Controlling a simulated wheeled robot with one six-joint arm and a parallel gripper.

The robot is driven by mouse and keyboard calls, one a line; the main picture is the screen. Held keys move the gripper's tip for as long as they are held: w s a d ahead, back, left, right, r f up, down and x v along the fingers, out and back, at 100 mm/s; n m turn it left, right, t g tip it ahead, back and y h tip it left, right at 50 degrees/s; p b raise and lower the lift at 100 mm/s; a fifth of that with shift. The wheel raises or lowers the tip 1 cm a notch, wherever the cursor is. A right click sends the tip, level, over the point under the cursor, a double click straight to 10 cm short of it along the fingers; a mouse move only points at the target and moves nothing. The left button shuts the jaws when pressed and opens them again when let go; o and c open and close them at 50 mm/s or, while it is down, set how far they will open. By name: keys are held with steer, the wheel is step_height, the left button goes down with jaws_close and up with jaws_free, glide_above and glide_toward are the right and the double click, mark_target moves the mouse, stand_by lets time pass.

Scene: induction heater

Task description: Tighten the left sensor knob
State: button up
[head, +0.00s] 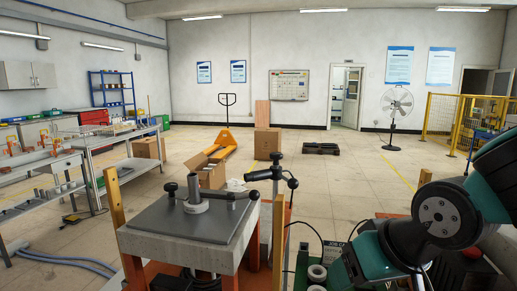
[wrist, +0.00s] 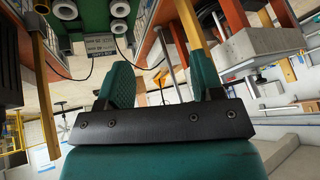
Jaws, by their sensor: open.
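The induction heater (head: 185,252) stands at the front centre in the head view, a pale block with a dark grey top plate (head: 190,218). An upright stand behind carries more black handles (head: 278,156). I cannot tell for certain which is the left sensor knob. My gripper (wrist: 160,85) shows in the wrist view with two green fingers apart and nothing between them.
A green tray with white rings (head: 317,272) and a job card sign (head: 332,250) are right of the heater, close to my arm. Wooden posts (head: 115,195) flank the heater. Workbenches (head: 115,150) line the left; cardboard boxes (head: 207,172) sit behind. Open floor lies beyond.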

steer(key=w+r+m+t+h+p, duration=0.1)
steer(key=w+r+m+t+p, duration=0.3)
steer(key=w, duration=0.6)
steer(key=n+t+y, duration=0.3)
steer(key=n+t, duration=0.2)
steer(key=t, duration=0.3)
glide_toward(274, 153)
steer(key=p+x, duration=0.4)
steer(key=x, duration=0.1)
steer(key=p+x, duration=0.5)
steer(key=shift+w+d, duration=0.15)
steer(key=shift+d, duration=0.05)
steer(key=shift+w+a+f+p, duration=0.1)
steer(key=shift+w+a+p, duration=0.15)
steer(key=shift+w, duration=0.25)
